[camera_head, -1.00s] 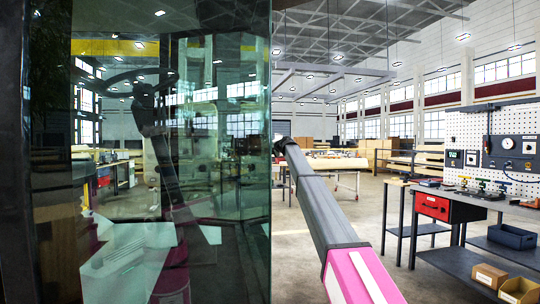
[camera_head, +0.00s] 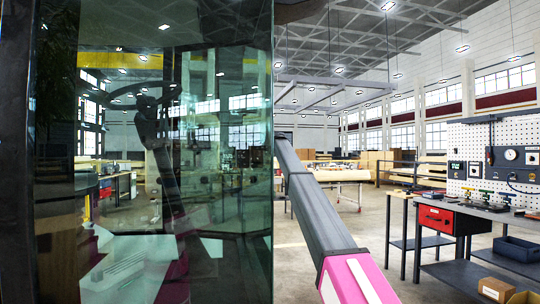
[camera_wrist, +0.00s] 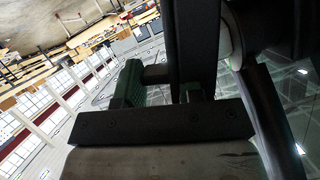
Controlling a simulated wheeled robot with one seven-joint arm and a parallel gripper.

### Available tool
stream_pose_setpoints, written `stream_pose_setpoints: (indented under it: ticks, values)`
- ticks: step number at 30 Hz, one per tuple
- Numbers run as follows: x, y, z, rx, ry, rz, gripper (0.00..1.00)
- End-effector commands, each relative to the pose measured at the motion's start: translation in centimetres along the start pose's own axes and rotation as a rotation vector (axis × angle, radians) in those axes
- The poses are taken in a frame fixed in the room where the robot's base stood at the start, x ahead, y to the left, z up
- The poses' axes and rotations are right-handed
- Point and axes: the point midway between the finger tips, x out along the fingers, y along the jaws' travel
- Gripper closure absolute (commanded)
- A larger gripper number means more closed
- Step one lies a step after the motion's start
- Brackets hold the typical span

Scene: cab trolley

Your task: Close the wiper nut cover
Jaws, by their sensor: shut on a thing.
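My gripper (camera_wrist: 160,78) shows in the wrist view, with a green-padded finger on the left and a dark mounting bar below it. It is shut on a dark part (camera_wrist: 196,35) that rises through the top of the view. I cannot tell whether this part is the wiper nut cover or the wiper arm. The other finger is mostly hidden behind it. In the head view, my arm reaches away past the right edge of the cab's dark glass (camera_head: 232,190). My gripper and the cover cannot be made out there.
The glass fills the left half of the head view, with a dark frame post (camera_head: 15,150) at the far left. A dark curved bar (camera_wrist: 262,105) lies close to the right of my gripper. A workbench (camera_head: 450,275) with a red drawer (camera_head: 436,218) stands at the right. Open floor lies between.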

Motion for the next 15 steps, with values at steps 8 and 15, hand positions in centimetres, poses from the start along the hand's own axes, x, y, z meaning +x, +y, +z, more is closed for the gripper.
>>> stream_pose_setpoints:
  ticks: [8,15]
  values:
    - [-0.17,-0.73,-0.10,0.006,-0.005,-0.003,1.00]
    - [-0.22,-1.05,-0.31,0.012,-0.001,-0.007,1.00]
